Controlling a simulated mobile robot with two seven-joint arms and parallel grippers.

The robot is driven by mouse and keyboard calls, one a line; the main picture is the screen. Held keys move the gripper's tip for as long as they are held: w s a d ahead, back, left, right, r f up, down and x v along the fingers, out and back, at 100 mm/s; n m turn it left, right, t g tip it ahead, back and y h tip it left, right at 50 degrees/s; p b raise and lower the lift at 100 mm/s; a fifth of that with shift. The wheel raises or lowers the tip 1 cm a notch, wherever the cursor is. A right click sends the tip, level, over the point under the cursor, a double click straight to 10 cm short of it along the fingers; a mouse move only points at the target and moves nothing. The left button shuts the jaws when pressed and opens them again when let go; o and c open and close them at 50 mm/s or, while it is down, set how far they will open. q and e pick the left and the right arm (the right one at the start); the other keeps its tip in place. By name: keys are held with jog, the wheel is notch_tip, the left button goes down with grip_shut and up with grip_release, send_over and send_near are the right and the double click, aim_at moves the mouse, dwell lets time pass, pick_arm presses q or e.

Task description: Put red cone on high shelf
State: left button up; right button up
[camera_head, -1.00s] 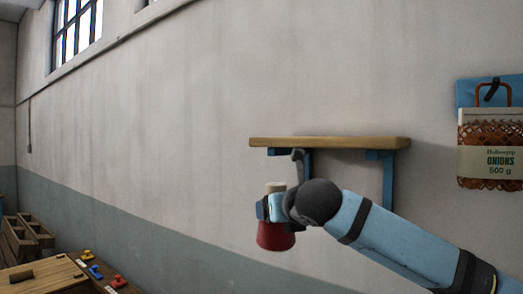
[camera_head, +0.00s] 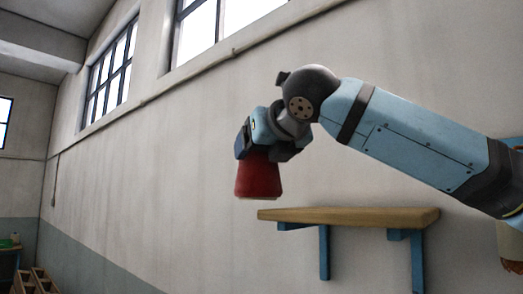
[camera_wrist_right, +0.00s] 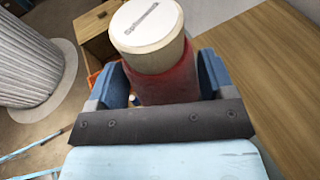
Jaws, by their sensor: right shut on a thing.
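The red cone (camera_head: 258,177) is in my right gripper (camera_head: 257,150), which is shut on its upper part. The cone hangs upright, wide end down, above and a little left of the left end of the wooden high shelf (camera_head: 350,216), apart from it. In the right wrist view the red cone (camera_wrist_right: 165,85) sits between the two blue fingers, and its pale cream top (camera_wrist_right: 147,35) with small lettering faces the camera. The wooden board at the right of that view appears to be the shelf (camera_wrist_right: 270,75). My left gripper is out of view.
The shelf top looks bare in the head view and is held by blue brackets (camera_head: 324,252) on a plain wall (camera_head: 160,160). Wooden crates (camera_head: 35,282) stand low at the far left. A grey ribbed column shows in the right wrist view, perhaps my own.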

jog(key=shift+w+d, duration=0.35)
jog(key=shift+w, duration=0.05)
jog(key=shift+w+d+f, duration=0.15)
jog(key=shift+w+d, duration=0.7)
jog(key=shift+w, duration=0.25)
jog(key=w+d+f, duration=0.1)
jog(key=w+d, duration=0.6)
jog(key=w, duration=0.3)
jog(key=shift+d, duration=0.1)
jog(key=shift+f, duration=0.45)
jog(key=o, duration=1)
